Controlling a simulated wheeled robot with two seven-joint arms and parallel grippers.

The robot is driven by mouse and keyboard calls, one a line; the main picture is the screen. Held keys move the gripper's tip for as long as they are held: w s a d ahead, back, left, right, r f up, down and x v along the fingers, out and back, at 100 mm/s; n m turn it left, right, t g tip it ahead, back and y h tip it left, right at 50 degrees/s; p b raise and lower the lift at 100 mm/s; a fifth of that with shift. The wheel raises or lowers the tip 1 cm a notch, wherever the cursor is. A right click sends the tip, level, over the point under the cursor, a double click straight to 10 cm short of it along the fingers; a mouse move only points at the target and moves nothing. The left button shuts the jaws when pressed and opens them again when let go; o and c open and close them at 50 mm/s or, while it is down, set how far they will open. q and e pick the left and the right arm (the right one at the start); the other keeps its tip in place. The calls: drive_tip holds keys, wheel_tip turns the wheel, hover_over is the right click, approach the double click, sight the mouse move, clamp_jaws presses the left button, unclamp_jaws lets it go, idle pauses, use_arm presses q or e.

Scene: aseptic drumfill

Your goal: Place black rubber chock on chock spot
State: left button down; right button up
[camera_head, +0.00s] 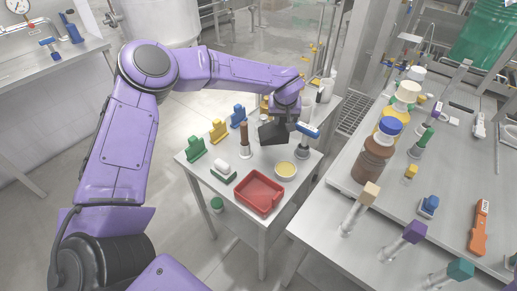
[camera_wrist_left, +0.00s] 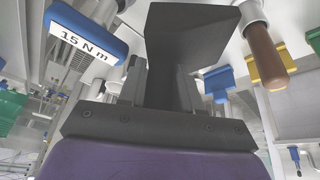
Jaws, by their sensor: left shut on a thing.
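My left gripper (camera_head: 289,119) is over the far part of the small white table, its arm reaching in from the left. It is shut on the black rubber chock (camera_head: 271,134), a dark wedge-shaped block. In the left wrist view the chock (camera_wrist_left: 192,28) fills the upper middle, above the gripper (camera_wrist_left: 160,88). The chock appears held above the tabletop, but its exact height is hard to tell. I cannot make out a marked chock spot; the arm and chock hide part of the table. My right gripper is not in view.
The small table (camera_head: 226,195) holds a red tray (camera_head: 259,192), a yellow-filled round dish (camera_head: 286,170), a brown-handled tool (camera_head: 244,137) and green, yellow and blue blocks. A blue "15 N m" tool (camera_wrist_left: 88,29) stands close beside the chock. A crowded bench (camera_head: 330,204) lies right.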

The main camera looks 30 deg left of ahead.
sight(281, 136)
use_arm(q)
wheel_tip(281, 136, down, 8)
drive_tip(key=shift+s+f+p, duration=0.1)
drive_tip(key=shift+p, duration=0.65)
drive_tip(key=c, duration=0.8)
unclamp_jaws()
